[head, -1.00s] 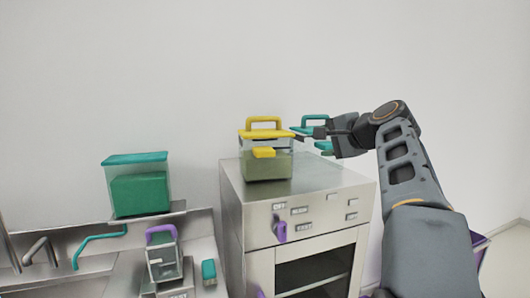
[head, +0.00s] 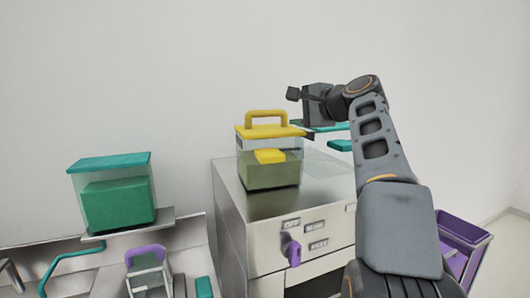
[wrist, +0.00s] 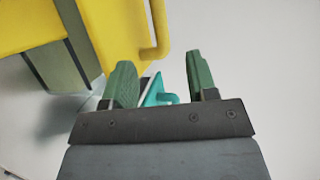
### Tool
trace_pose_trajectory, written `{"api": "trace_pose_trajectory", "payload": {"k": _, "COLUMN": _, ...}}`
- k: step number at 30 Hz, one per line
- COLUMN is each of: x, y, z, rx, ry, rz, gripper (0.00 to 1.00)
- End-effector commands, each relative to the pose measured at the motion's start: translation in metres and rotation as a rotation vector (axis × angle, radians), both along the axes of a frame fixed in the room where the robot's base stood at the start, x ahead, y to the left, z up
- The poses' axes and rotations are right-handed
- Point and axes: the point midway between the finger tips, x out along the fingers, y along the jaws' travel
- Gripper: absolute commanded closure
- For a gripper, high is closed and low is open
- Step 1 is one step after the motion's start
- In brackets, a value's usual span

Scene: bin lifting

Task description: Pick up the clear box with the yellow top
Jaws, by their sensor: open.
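The clear box (head: 270,172) with the yellow lid and arched yellow handle stands upright on the steel cabinet, with olive-green contents and a yellow front latch. In the wrist view its yellow lid (wrist: 115,30) fills the upper left, with part of the handle beside it. My gripper (head: 292,93) is above and slightly right of the handle in the head view, apart from it. In the wrist view my gripper (wrist: 159,62) shows two green fingers spread apart with nothing held between them. The box's far side is hidden.
A teal-handled box (head: 340,144) stands behind and right of the yellow-topped box, partly hidden by my arm. A teal-lidded box (head: 115,193) sits on a shelf at left. A purple-handled box (head: 148,277) is lower left. The steel cabinet top (head: 318,190) is clear in front.

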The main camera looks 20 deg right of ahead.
Motion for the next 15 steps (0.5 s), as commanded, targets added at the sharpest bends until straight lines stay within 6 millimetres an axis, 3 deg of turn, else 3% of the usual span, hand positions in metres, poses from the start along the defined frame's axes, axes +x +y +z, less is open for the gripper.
{"api": "trace_pose_trajectory", "payload": {"k": 6, "x": 0.035, "y": 0.004, "z": -0.006, "rx": 0.001, "ry": 0.003, "rz": -0.009, "gripper": 0.47}}
{"api": "trace_pose_trajectory", "payload": {"k": 15, "x": 0.054, "y": 0.01, "z": -0.01, "rx": 0.0, "ry": 0.001, "rz": -0.01, "gripper": 0.47}}
